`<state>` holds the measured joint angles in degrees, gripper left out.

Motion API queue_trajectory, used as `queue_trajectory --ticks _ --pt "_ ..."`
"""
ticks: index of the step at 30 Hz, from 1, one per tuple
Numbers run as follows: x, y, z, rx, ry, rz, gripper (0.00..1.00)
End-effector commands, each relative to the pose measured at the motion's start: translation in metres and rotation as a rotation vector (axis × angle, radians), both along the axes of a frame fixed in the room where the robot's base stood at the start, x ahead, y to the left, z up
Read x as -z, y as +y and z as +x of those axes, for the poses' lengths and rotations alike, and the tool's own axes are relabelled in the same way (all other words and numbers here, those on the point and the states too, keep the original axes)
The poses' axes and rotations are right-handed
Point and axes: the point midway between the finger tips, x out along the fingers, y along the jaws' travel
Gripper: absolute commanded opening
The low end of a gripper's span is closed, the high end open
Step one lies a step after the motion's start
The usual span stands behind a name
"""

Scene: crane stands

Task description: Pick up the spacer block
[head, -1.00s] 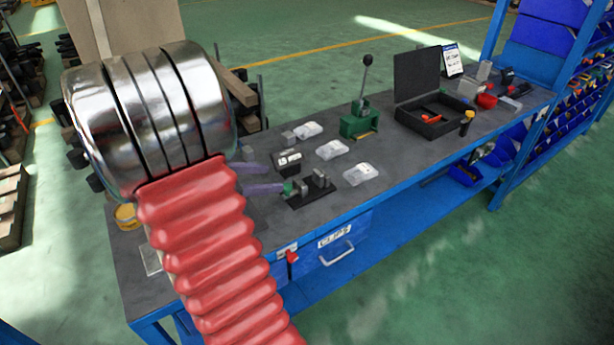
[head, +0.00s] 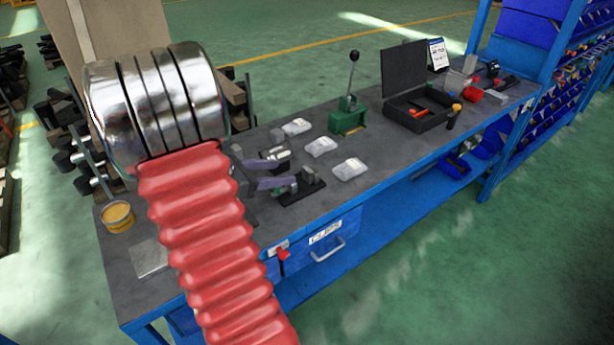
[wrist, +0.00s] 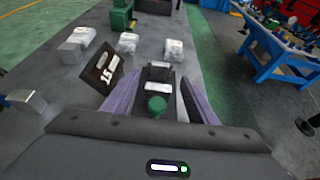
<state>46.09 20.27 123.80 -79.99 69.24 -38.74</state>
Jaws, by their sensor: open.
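My gripper (wrist: 160,82) has two purple fingers, spread apart with nothing held. A black fixture (wrist: 158,72) with pale metal pieces and a green knob (wrist: 157,105) shows between the fingers. In the head view the gripper (head: 293,170) is over the bench, beside the fixture (head: 302,190). I cannot tell the height gap.
The grey bench top (head: 230,240) holds several clear-lidded packets (head: 320,146), a green press (head: 347,118) and an open black case (head: 420,108). A metal block (wrist: 25,102) lies at the far left of the wrist view. A yellow tin (head: 118,216) stands at the bench's near-left end.

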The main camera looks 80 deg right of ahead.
Motion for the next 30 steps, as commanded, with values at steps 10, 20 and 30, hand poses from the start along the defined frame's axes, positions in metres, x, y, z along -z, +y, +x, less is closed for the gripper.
queue_trajectory --ticks 10,20,30 --pt "0.012 -0.022 -0.020 0.000 -0.001 -0.001 0.53" --pt "0.013 -0.023 -0.021 0.001 0.000 0.000 0.53" --pt "0.027 -0.049 -0.046 0.004 0.000 0.001 0.53"
